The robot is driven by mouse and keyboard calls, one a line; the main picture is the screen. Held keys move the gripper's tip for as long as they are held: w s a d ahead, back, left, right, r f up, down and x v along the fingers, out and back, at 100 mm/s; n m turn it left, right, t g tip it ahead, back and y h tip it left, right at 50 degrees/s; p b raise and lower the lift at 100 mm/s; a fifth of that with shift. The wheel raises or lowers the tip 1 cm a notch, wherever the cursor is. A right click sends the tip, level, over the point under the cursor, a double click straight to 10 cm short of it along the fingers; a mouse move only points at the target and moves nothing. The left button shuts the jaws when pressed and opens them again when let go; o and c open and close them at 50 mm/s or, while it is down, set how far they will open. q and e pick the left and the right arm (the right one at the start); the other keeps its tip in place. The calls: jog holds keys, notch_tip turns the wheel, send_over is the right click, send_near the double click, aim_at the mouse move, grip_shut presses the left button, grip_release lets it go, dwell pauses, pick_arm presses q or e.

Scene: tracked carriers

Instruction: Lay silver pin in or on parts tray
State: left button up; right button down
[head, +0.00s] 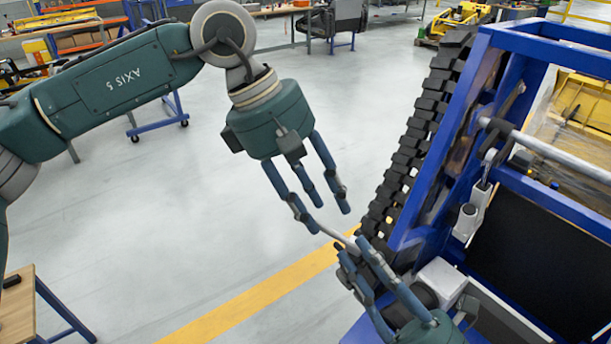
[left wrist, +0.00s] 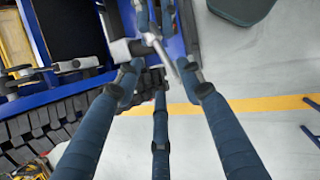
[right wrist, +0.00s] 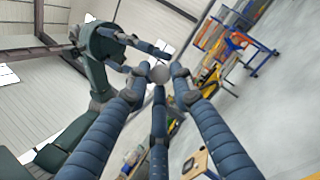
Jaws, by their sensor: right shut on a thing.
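The silver pin (head: 337,237) is a slim grey rod tilted in the air in the head view, beside the tracked carrier. My right gripper (head: 350,249) is shut on its lower right part. The pin's round end (right wrist: 160,74) faces the camera in the right wrist view. My left gripper (head: 326,214) hangs just above the pin's free end with its fingers spread, holding nothing. In the left wrist view the pin (left wrist: 162,50) reaches toward the space between the left fingertips. I cannot make out a parts tray in any view.
The blue carrier frame (head: 448,120) with black track links (head: 415,140) stands close on the right. A wooden bench (head: 18,312) with a dark object on it is at lower left. Grey floor with a yellow stripe (head: 262,303) lies open between them.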

aim_at(335, 234)
pick_arm(q)
jog(key=shift+x, duration=2.05)
jog(key=shift+c, duration=0.5)
jog(key=shift+r, duration=0.1)
grip_shut()
pick_arm(e)
jog(key=c, duration=1.5)
grip_release()
jog(key=shift+c, duration=0.2)
jog(key=shift+o, duration=0.5)
